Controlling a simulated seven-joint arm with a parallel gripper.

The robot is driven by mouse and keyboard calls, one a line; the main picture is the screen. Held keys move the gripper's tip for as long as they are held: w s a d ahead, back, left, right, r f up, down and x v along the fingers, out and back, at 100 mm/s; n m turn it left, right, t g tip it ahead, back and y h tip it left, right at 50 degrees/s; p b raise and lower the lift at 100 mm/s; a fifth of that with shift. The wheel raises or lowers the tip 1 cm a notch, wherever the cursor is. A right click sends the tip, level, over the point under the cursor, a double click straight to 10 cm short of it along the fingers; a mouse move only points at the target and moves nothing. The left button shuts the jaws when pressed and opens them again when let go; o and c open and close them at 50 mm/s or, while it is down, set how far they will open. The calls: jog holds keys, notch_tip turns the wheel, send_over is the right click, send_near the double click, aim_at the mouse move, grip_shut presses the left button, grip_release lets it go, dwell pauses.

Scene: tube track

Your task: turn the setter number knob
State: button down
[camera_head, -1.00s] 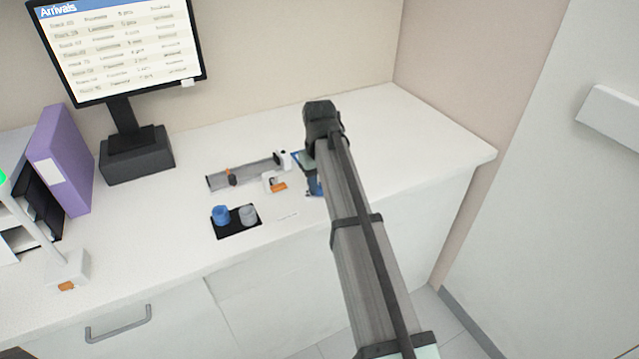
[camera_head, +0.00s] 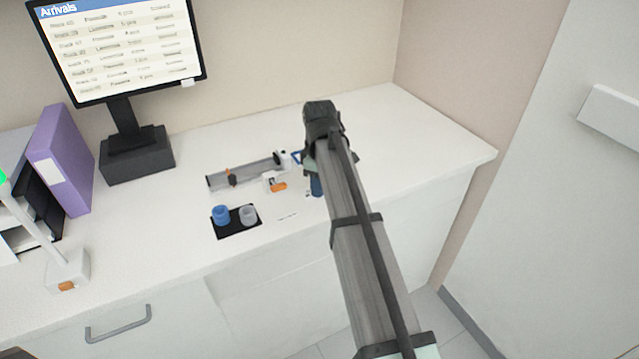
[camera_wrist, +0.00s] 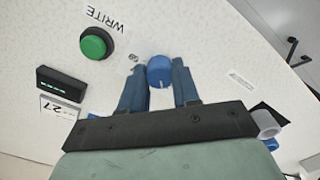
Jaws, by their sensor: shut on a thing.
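The setter knob (camera_wrist: 159,72) is a round blue knob with a pale mark on its near side, seen in the wrist view. My gripper (camera_wrist: 157,66) has its two blue fingers on either side of it, shut on it. In the head view the arm hides the knob, and only a bit of blue finger of my gripper (camera_head: 316,186) shows. A small black display (camera_wrist: 62,84) with green digits, too small to read, stands to the left in the wrist view. A label (camera_wrist: 61,108) beside it reads 27.
A green button (camera_wrist: 96,43) lies near the knob, beside a WRITE label (camera_wrist: 105,19). In the head view, a grey track (camera_head: 245,172), a black mat (camera_head: 237,230) with a blue cup (camera_head: 221,214) and a grey cup (camera_head: 248,214) are left of my arm. The right counter is clear.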

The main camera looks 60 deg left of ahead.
jog(key=shift+n, duration=0.3)
jog(key=c, duration=0.8)
grip_release()
notch_tip(320, 180, up, 14)
jog(key=shift+f, duration=0.1)
dwell(0.6)
